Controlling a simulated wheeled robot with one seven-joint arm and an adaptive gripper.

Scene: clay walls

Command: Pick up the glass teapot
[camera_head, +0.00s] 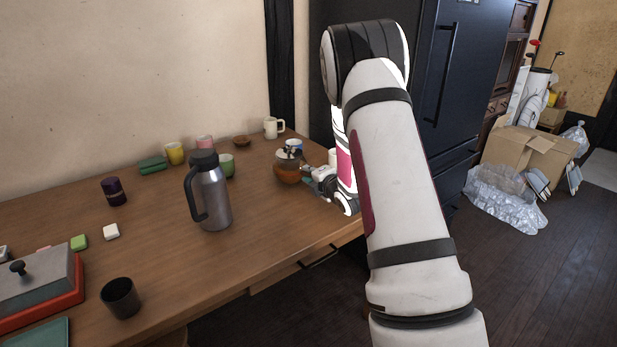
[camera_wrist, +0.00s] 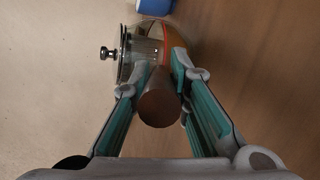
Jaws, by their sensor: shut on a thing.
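The glass teapot (camera_head: 287,172) stands on the wooden table near its right end, with amber liquid low in its body and a metal lid on top. In the wrist view the teapot (camera_wrist: 163,38) appears sideways, with its lid knob pointing left and its round brown handle end (camera_wrist: 160,107) facing the camera. My gripper (camera_head: 308,176) reaches the teapot from the right in the head view. In the wrist view its teal-padded fingers (camera_wrist: 154,88) are closed around the handle, one on each side. Part of the handle's far end is hidden.
A blue-and-white cup (camera_head: 294,146) stands just behind the teapot; a green cup (camera_head: 226,165) and a steel jug (camera_head: 211,192) stand to its left. A white mug (camera_head: 273,128) and a small brown bowl (camera_head: 242,141) are farther back. The table front between jug and teapot is clear.

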